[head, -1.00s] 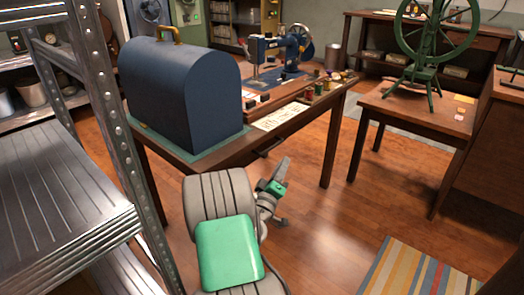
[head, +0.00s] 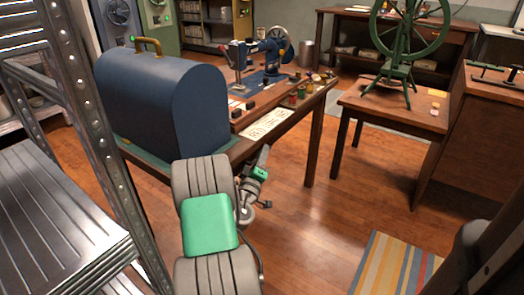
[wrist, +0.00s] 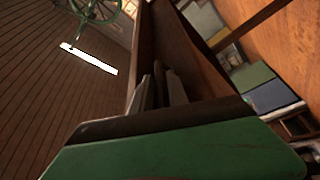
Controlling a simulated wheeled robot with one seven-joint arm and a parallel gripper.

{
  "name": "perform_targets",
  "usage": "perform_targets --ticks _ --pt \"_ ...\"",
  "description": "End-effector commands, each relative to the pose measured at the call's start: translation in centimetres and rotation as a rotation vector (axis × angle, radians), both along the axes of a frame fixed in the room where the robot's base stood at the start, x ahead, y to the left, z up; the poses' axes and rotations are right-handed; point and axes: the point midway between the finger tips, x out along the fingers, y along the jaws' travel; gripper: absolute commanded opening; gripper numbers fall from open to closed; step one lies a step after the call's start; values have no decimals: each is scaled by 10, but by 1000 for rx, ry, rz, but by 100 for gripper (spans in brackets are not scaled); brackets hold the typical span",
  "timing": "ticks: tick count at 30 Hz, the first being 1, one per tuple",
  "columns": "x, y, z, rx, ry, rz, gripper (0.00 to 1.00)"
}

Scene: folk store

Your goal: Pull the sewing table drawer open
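The wooden sewing table (head: 316,135) stands ahead, with a blue sewing machine (head: 262,72) on top. Its front edge runs diagonally towards the far right. The drawer and its handle cannot be made out in the head view, where my arm covers part of the front edge. My gripper (head: 264,155) is close to that edge, below the paper sign. In the wrist view the grey fingers (wrist: 161,88) sit close together against dark brown wood (wrist: 185,50). I cannot tell whether they touch or hold anything.
A blue domed case (head: 165,100) stands on the table's left end. A metal shelf rack (head: 60,215) is close on the left. A side table (head: 395,112) with a green spinning wheel (head: 408,40) and a striped rug (head: 392,268) are on the right. Wooden floor between is clear.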

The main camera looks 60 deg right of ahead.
Motion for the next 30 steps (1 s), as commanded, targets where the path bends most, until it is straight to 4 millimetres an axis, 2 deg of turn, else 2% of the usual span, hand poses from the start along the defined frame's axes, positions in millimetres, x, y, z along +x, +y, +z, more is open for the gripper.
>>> perform_targets --ticks 9,16,30 --pt "2 -4 0 0 2 2 19" --pt "2 -4 0 1 1 3 0" --pt "3 -4 0 0 1 4 0"
